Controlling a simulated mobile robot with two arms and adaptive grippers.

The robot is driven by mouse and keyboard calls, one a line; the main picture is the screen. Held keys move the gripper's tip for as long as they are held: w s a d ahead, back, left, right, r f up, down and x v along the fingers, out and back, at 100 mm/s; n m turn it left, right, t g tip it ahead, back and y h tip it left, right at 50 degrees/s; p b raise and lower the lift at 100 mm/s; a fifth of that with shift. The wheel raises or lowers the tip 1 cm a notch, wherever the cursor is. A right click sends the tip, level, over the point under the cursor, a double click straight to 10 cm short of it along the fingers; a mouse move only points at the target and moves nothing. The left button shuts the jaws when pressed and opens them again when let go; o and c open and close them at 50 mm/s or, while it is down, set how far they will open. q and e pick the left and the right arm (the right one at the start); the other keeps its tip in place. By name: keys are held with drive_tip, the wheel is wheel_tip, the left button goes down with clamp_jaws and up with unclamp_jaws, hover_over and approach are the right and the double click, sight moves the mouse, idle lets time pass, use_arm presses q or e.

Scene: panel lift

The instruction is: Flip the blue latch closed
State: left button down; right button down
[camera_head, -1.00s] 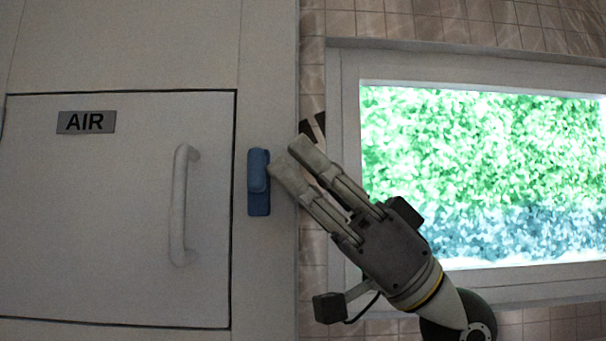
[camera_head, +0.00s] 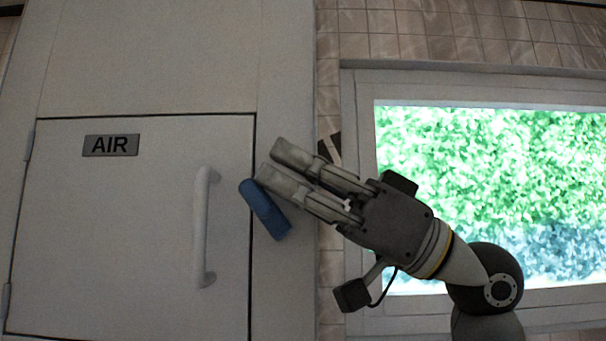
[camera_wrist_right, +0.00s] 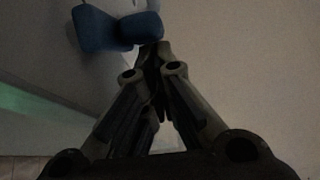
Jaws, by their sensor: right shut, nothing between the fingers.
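The blue latch (camera_head: 265,210) is on the cabinet frame beside the right edge of the panel door marked AIR (camera_head: 120,260). It is tilted, its upper end leaning left over the door's edge and its lower end to the right. My right gripper (camera_head: 267,160) is shut and empty, its fingertips at the upper right side of the latch, touching or very close to it. In the right wrist view the latch (camera_wrist_right: 100,30) shows at the top, just beyond the fingertips (camera_wrist_right: 152,50). My left gripper is not in view.
The door has a vertical white handle (camera_head: 202,230) left of the latch and an AIR label (camera_head: 111,145). A bright window (camera_head: 480,180) in a grey frame and a tiled wall (camera_head: 430,45) are at the right.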

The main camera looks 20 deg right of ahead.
drive_tip(key=shift+w+a+r, duration=0.1)
drive_tip(key=shift+w+a, duration=0.05)
drive_tip(key=shift+a, duration=0.2)
drive_tip(key=shift+a+h+p, duration=0.25)
drive_tip(key=shift+h+p, duration=0.05)
drive_tip(key=shift+h, duration=0.3)
drive_tip(key=shift+w+a, duration=0.1)
drive_tip(key=shift+a, duration=0.15)
idle(0.9)
